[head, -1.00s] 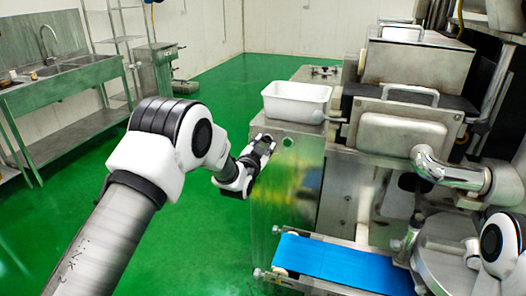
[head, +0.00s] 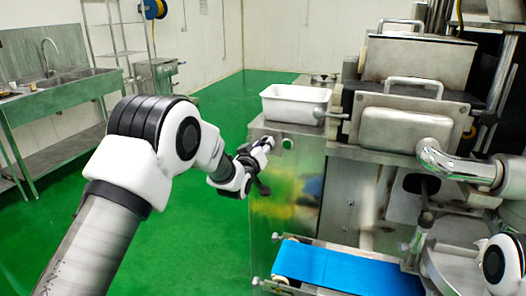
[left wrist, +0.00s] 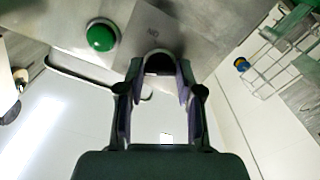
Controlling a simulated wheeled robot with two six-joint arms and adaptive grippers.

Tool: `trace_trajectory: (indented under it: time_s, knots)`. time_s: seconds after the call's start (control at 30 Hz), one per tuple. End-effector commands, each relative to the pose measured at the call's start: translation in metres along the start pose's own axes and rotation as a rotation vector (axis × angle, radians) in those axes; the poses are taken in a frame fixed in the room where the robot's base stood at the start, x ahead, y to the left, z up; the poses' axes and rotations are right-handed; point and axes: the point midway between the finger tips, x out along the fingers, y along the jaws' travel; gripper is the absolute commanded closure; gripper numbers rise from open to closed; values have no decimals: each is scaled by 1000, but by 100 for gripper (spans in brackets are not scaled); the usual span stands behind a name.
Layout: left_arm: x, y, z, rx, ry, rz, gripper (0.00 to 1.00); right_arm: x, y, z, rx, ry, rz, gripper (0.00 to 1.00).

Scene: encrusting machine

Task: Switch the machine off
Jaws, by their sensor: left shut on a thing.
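The steel encrusting machine (head: 390,135) stands on the right in the head view. Its front cabinet carries a green button (head: 288,143), also seen in the left wrist view (left wrist: 101,35). My left gripper (head: 264,146) is at the upper left of that cabinet, just left of the button. In the left wrist view my left gripper (left wrist: 158,72) is shut on a rounded metallic switch knob (left wrist: 160,54). The knob's base is partly hidden by the fingers. A printed label on the panel beside it seems to read "ON", upside down. My right gripper is out of view.
A white tub (head: 296,103) sits on top of the cabinet. A blue conveyor belt (head: 340,270) juts out below. A sink bench (head: 60,90) stands at the far left. The green floor (head: 215,260) between is clear.

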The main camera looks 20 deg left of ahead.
Motion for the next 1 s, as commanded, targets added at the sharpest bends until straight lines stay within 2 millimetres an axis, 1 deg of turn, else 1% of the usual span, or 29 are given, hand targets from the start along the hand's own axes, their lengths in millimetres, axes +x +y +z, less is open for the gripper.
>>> trace_trajectory:
  time_s: [0.03, 0.2, 0.4, 0.6, 0.97, 1.0]
  knots:
    - [1, 2, -6, -35, 15, 6, 100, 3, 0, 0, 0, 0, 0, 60]
    - [1, 2, -6, -143, 15, 7, 100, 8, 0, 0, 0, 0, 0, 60]
    - [1, 2, -7, -222, 14, 7, 100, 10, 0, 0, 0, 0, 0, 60]
    - [1, 2, -7, -253, 14, 7, 100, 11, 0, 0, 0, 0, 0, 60]
    - [1, 2, -7, -256, 14, 6, 100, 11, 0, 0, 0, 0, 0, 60]
    - [1, 2, -7, -255, 14, 6, 54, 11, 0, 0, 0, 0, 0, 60]
